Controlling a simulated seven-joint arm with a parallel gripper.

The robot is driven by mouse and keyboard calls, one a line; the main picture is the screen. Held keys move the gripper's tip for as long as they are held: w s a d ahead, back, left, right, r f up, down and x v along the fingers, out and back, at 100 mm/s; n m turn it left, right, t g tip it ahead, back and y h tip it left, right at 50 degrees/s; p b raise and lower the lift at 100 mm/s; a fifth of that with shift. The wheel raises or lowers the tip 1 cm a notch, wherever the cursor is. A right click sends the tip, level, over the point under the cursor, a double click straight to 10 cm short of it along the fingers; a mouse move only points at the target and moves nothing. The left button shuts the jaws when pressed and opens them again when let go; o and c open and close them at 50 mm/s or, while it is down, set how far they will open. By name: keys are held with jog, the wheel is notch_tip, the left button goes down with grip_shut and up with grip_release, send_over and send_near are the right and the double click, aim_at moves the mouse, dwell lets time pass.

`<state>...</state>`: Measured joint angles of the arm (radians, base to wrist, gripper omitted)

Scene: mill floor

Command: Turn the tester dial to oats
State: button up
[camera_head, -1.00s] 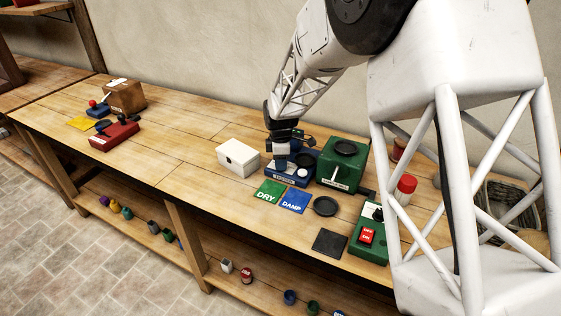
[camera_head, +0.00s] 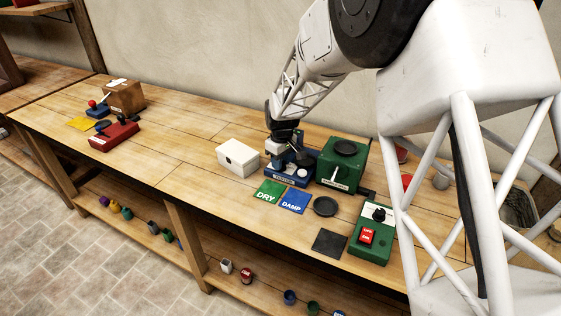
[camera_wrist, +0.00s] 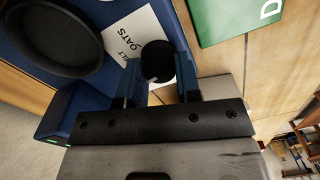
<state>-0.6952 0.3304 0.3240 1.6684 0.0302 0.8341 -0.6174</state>
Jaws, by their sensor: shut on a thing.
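The blue tester (camera_head: 288,181) stands on the bench, left of a green machine. In the wrist view its blue body (camera_wrist: 52,118) carries a black round cup (camera_wrist: 55,35) and a white label (camera_wrist: 118,38) with OATS and part of another word ending in LT. The black dial (camera_wrist: 157,60) sits at the label's edge. My gripper (camera_wrist: 160,80) is shut on the dial, one finger on each side. In the head view my gripper (camera_head: 284,150) reaches down onto the tester and hides its dial. The dial's pointer and setting cannot be made out.
A white box (camera_head: 238,158) stands left of the tester, and the green machine (camera_head: 342,165) close on its right. Green DRY (camera_head: 268,193) and blue DAMP (camera_head: 295,201) mats lie in front. The bench's middle left is clear.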

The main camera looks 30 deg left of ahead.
jog(key=m, duration=0.7)
jog(key=shift+d, duration=0.15)
jog(key=m, duration=0.6)
dwell(0.4)
jog(key=o, duration=0.9)
jog(key=shift+r, duration=0.1)
jog(key=shift+d+r, duration=0.1)
jog(key=shift+r, duration=3.75)
